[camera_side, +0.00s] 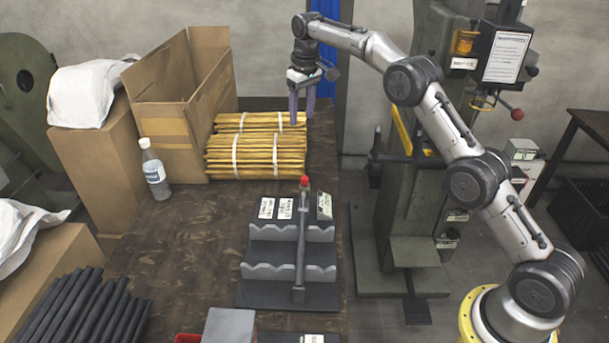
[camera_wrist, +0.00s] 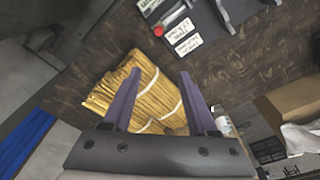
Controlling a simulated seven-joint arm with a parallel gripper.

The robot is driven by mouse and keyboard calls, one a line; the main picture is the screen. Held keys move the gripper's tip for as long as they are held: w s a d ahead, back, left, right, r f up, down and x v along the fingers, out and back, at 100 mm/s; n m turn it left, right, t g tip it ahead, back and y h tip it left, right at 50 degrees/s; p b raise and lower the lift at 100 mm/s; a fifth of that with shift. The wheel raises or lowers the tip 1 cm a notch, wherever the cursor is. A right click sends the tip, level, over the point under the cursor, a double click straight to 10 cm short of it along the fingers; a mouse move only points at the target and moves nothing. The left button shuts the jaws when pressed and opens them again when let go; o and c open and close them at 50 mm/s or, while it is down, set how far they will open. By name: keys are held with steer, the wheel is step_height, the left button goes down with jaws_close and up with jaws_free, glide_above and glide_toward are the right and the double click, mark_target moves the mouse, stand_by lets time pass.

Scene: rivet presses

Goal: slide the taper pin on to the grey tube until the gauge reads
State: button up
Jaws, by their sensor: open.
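My gripper (camera_side: 302,112) is raised above the bench near the brass rods, its two purple fingers apart with nothing between them. It also shows in the wrist view (camera_wrist: 160,76), with the brass rods below. A grey tube (camera_side: 300,252) lies in the notched grey rack (camera_side: 262,272) on the bench, well apart from my gripper. A red tip (camera_side: 305,182) is at the tube's far end; I cannot tell whether it is the taper pin. The red tip also shows in the wrist view (camera_wrist: 158,31). A small labelled box (camera_side: 324,206) stands beside the tube; I cannot make out a gauge reading.
Banded brass rods (camera_side: 258,155) lie beside an open cardboard box (camera_side: 180,90). A water bottle (camera_side: 153,170) stands at their left. Dark rods (camera_side: 85,312) are piled at front left. A green press (camera_side: 440,130) stands right of the bench. The bench's left middle (camera_side: 185,235) is clear.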

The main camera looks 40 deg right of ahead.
steer(key=g, duration=0.1)
glide_toward(305, 177)
step_height(305, 177, down, 9)
steer(key=shift+w, duration=0.1)
stand_by(0.3)
jaws_close()
steer(key=shift+s+a, duration=0.9)
jaws_free()
